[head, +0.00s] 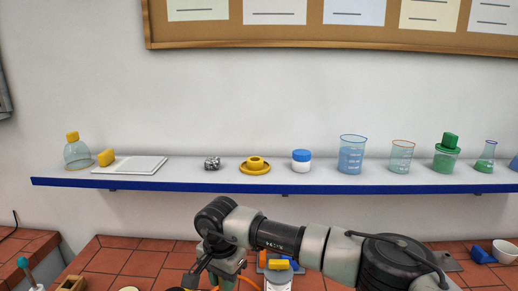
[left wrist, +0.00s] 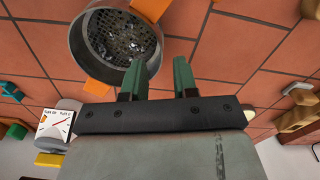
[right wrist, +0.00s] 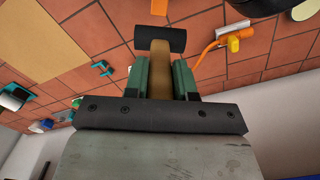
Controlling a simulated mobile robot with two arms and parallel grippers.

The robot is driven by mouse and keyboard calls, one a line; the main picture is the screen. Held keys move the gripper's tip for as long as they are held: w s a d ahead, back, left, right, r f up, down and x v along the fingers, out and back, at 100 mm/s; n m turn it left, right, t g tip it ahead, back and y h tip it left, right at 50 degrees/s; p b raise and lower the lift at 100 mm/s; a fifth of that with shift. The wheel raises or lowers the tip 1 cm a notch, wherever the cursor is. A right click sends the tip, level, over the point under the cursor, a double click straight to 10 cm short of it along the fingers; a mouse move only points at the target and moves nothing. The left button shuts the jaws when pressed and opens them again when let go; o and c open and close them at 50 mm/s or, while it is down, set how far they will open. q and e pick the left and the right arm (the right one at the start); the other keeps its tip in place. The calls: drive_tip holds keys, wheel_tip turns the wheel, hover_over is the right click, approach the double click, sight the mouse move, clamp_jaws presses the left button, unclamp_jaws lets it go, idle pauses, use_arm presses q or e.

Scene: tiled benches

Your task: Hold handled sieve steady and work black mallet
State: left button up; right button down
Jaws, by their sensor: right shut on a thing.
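The handled sieve (left wrist: 88,40) is a grey metal cylinder with a mesh holding dark and shiny bits, at the top left of the left wrist view. Orange parts show at its rim. My left gripper (left wrist: 157,72) is open, with one green finger over the sieve's edge and the other beside it; I cannot tell whether they touch. The black mallet (right wrist: 160,40) shows in the right wrist view, with a black head and a wooden handle. My right gripper (right wrist: 160,75) is shut on that handle, with the head just beyond the fingertips.
A white shelf with a blue edge (head: 270,187) runs above the tiled bench and holds bottles, beakers and flasks. In the right wrist view, an orange curved tool (right wrist: 210,45), a turquoise piece (right wrist: 100,68) and a tan board (right wrist: 35,40) lie on the tiles.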

use_arm(q)
drive_tip(key=shift+r+p, duration=0.7)
drive_tip(key=shift+r, duration=0.15)
drive_tip(key=shift+o, duration=0.4)
drive_tip(key=shift+f, duration=0.1)
drive_tip(key=o, duration=0.5)
